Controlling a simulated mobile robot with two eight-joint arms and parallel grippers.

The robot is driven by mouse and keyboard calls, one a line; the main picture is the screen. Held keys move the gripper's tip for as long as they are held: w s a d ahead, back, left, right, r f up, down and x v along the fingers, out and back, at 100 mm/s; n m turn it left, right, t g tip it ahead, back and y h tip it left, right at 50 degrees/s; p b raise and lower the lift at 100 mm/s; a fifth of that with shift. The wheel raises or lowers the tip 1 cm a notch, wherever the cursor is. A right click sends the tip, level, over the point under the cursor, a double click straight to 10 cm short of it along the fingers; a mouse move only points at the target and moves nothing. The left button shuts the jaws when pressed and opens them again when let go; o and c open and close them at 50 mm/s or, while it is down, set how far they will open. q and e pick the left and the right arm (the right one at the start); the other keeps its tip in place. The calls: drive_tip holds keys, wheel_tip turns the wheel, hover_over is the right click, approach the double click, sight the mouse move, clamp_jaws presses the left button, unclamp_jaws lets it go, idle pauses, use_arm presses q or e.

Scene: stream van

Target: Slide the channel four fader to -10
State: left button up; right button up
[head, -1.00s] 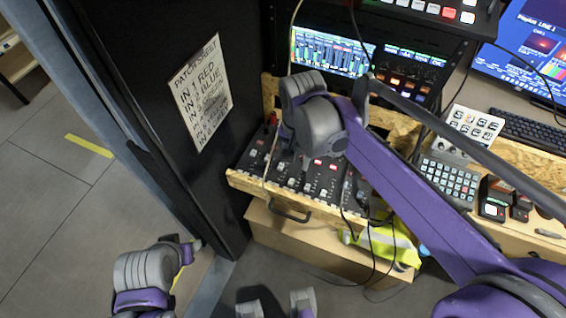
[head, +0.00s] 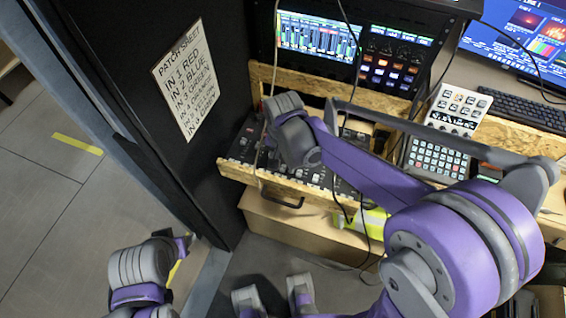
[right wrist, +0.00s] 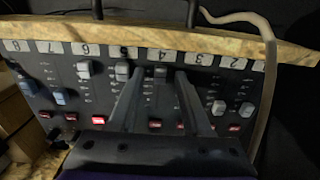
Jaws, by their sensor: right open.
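The mixer (head: 233,166) has a row of numbered faders. In the right wrist view its labels run from 8 at left to 1 at right. The channel four fader cap (right wrist: 160,72) is dark grey and sits close below its label 4. My right gripper (right wrist: 159,82) is open. Its fingers appear on either side of channel four's column, with the cap between their tips; I cannot tell whether either finger touches it. In the head view my right wrist covers part of the mixer and hides the fingertips. My left arm is at the bottom left, its finger state unclear.
Pale cable (right wrist: 268,80) hangs across the mixer's right side in the right wrist view. A wooden edge (right wrist: 225,43) runs above the labels. Neighbouring caps for channel five (right wrist: 122,72) and channel two (right wrist: 218,108) stand nearby. A control panel (head: 390,70) is behind.

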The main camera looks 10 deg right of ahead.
clamp_jaws()
idle(1.4)
